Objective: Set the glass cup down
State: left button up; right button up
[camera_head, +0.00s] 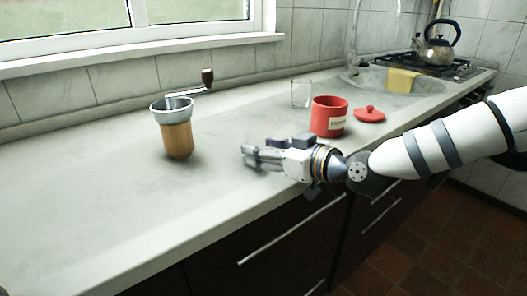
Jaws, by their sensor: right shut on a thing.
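My right gripper (254,156) reaches in from the right and is low over the front part of the counter. It is shut on the glass cup, which is clear and barely shows between and around the fingers. I cannot tell whether the cup touches the counter. Another clear glass (301,93) stands upright farther back, behind the red pot and apart from my gripper. My left gripper is not in view.
A red enamel pot (328,117) stands behind my right gripper, its red lid (369,114) beside it. A wooden grinder (178,138) with a crank stands left. The counter's left (75,190) is clear.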

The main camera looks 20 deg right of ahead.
jog(key=shift+r, duration=0.2)
jog(key=shift+f, duration=0.2)
jog(key=o, duration=1.2)
jog(key=shift+o, duration=0.2)
jog(key=shift+r, duration=0.35)
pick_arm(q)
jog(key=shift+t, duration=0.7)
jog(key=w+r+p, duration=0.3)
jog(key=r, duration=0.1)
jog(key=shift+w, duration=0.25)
pick_arm(e)
jog(key=v, duration=1.2)
jog(key=shift+f, duration=0.15)
